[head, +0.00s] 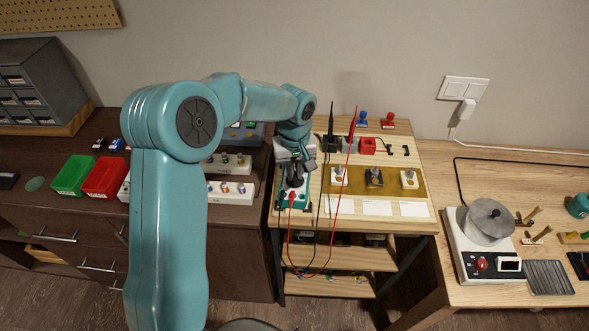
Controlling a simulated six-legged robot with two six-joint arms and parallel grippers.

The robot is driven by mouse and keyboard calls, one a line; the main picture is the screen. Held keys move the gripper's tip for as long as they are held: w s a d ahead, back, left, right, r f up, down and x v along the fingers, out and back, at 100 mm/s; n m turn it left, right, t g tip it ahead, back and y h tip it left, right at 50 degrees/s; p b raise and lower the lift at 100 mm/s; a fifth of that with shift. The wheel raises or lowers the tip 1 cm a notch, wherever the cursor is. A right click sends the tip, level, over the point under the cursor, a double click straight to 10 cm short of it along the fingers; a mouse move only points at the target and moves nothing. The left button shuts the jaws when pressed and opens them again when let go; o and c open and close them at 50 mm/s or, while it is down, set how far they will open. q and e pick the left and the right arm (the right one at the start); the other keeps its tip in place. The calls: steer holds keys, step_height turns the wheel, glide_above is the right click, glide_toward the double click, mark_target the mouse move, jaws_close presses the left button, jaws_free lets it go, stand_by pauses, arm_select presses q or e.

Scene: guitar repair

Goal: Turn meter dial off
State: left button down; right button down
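The meter (302,201) is a small teal box at the left edge of the light wooden workbench. A red and a black lead run from its front end. My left gripper (294,178) points down right over the meter and covers most of its upper part. The dial is hidden or too small to make out under the fingers, so I cannot tell whether they touch it or how far apart they are. My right gripper is not in view.
Black and red probes (352,125) stand upright behind the meter, their leads looping below the bench edge. A brass-coloured tray (388,187) with several knobbed parts lies to the right. Red and green bins (73,174) sit at left. A pot (487,222) stands far right.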

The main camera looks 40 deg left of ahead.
mark_target(295, 176)
arm_select(q)
steer(key=shift+m+b, duration=0.35)
steer(key=shift+m, duration=1.35)
steer(key=c, duration=1.1)
jaws_free()
steer(key=shift+r, duration=0.1)
steer(key=shift+c, duration=0.2)
steer(key=shift+w+r, duration=0.1)
step_height(295, 176, up, 16)
